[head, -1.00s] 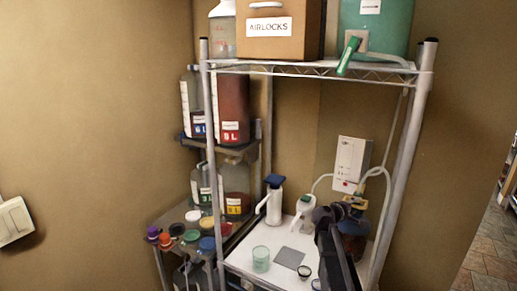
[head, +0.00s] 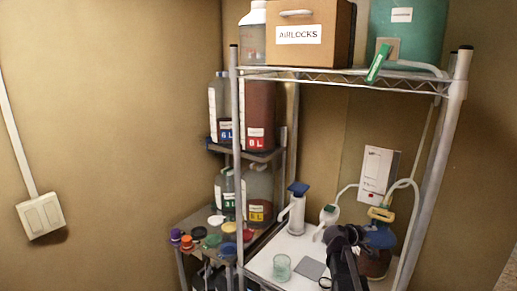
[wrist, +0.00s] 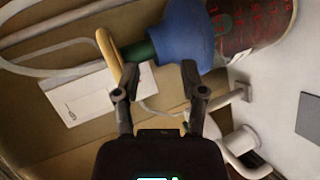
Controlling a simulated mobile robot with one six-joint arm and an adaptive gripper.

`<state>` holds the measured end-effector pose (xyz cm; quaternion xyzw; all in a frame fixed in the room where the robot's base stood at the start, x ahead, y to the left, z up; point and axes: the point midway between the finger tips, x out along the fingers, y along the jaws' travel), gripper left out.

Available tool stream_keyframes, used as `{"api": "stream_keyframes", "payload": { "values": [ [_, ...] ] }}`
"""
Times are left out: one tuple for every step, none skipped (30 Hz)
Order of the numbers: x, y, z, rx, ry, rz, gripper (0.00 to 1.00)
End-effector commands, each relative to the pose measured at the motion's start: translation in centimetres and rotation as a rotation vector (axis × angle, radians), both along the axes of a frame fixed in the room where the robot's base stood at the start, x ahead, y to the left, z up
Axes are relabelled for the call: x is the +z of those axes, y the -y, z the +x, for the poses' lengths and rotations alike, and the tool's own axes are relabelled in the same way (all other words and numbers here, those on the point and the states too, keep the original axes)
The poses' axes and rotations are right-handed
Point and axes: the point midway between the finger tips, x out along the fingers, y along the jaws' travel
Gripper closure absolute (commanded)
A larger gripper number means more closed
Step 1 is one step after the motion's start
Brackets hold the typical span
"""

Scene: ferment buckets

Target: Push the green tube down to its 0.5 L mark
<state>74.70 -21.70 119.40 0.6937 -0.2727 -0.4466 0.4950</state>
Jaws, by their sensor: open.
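In the wrist view, a short length of green tube (wrist: 137,52) shows between a yellow handle (wrist: 110,58) and a blue cap (wrist: 184,38). The cap sits on a dark red vessel (wrist: 256,22) with printed marks. In the head view, the yellow handle (head: 381,214) is above the blue cap (head: 380,238), with the vessel (head: 374,266) below, partly hidden by my arm. My gripper (wrist: 155,80) is open and empty, its fingertips apart near the handle and cap. It shows in the head view (head: 343,235) just left of the cap. The 0.5 L mark is not readable.
Rack posts (head: 440,140) and the upper shelf bound the space.

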Motion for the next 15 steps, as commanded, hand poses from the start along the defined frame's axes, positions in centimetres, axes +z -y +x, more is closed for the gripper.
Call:
{"api": "stream_keyframes", "payload": {
  "values": [
    [-0.8,-0.4,-0.8,-0.014,-0.001,0.035,0.46],
    [-1.3,-0.6,-1.3,-0.023,-0.002,0.061,0.46],
    [-2.0,-1.0,-1.9,-0.038,-0.005,0.098,0.46],
    [-2.6,-1.3,-2.5,-0.048,-0.007,0.13,0.46],
    [-3.3,-1.7,-3.1,-0.062,-0.01,0.165,0.46],
    [-4.2,-2.3,-3.9,-0.079,-0.015,0.215,0.46],
    [-5.0,-2.8,-4.6,-0.093,-0.02,0.254,0.46],
    [-5.7,-3.4,-5.2,-0.108,-0.025,0.293,0.46],
    [-6.6,-4.1,-6.1,-0.125,-0.034,0.345,0.46],
    [-7.2,-4.6,-6.8,-0.14,-0.041,0.384,0.46],
    [-7.9,-5.2,-7.4,-0.153,-0.049,0.422,0.46],
    [-8.7,-6.0,-8.3,-0.17,-0.061,0.472,0.46],
    [-9.4,-6.6,-9.0,-0.184,-0.071,0.511,0.46],
    [-10.0,-7.3,-9.7,-0.196,-0.082,0.549,0.46],
    [-10.7,-8.2,-10.5,-0.212,-0.096,0.599,0.46]
  ]
}}
